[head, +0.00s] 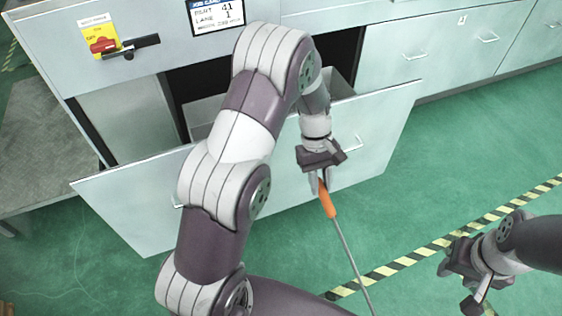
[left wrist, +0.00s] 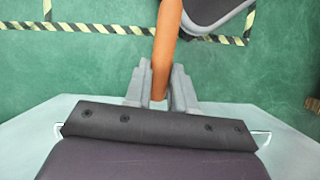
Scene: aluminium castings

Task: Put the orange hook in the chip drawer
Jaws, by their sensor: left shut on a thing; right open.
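The orange hook (head: 328,201) has an orange handle and a long thin metal rod. My left gripper (head: 321,187) is shut on the upper end of the handle, and the rod slants down to the right over the floor. The handle also shows between the fingers in the left wrist view (left wrist: 167,38). The chip drawer, by its look, is the wide pulled-out drawer (head: 130,200) in the lower cabinet. My left gripper is in front of its front panel, and the hook is outside it. My arm hides much of the drawer's inside. My right gripper (head: 472,287) is open and empty at lower right.
Closed drawers (head: 440,55) are at right.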

